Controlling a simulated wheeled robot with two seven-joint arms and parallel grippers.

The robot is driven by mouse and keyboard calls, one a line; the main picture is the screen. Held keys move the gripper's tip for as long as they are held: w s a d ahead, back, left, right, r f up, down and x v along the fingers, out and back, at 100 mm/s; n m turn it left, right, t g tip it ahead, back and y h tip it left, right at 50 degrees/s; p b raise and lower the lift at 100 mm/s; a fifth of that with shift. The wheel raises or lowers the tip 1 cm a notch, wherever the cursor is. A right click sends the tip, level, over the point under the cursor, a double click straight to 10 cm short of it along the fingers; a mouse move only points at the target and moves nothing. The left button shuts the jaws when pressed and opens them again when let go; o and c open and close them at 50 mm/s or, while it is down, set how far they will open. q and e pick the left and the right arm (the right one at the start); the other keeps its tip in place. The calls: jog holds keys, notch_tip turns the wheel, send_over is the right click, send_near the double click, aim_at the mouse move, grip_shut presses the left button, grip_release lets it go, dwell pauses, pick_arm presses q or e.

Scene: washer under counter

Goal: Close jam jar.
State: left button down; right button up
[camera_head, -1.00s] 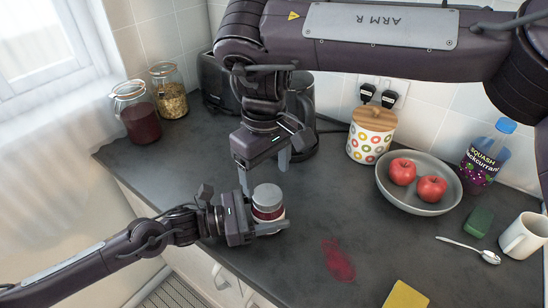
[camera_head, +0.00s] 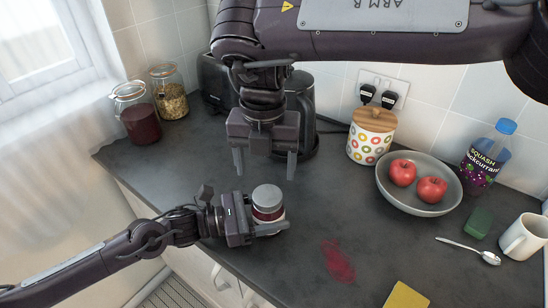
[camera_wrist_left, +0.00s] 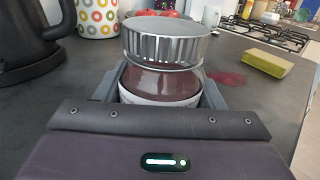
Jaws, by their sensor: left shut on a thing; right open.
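The jam jar (camera_head: 267,213) stands upright on the dark counter, with dark red jam inside. Its grey lid (camera_head: 267,197) sits on top. In the left wrist view the ribbed lid (camera_wrist_left: 166,42) rests over the jar (camera_wrist_left: 160,84) with a thin clear band under its rim; I cannot tell how tightly it is on. My left gripper (camera_head: 272,229) is shut around the jar's lower body. My right gripper (camera_head: 265,168) is open and empty, fingers pointing down, above and behind the jar and apart from the lid.
A red smear (camera_head: 338,261) and a yellow sponge (camera_head: 406,296) are right of the jar. A bowl (camera_head: 420,203) of apples, spoon (camera_head: 470,250), mug (camera_head: 523,236) and green sponge (camera_head: 478,221) lie further right. A kettle (camera_head: 303,110) and storage jar (camera_head: 371,135) stand behind.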

aim_at(268, 196)
jog(key=n, duration=0.6)
jog(key=shift+r+n, duration=0.25)
jog(key=shift+n, duration=0.05)
jog(key=n, duration=0.5)
jog(key=shift+d+r+n, duration=0.1)
jog(key=shift+r+n, duration=0.1)
jog(key=shift+n, duration=0.1)
jog(key=shift+f, duration=4)
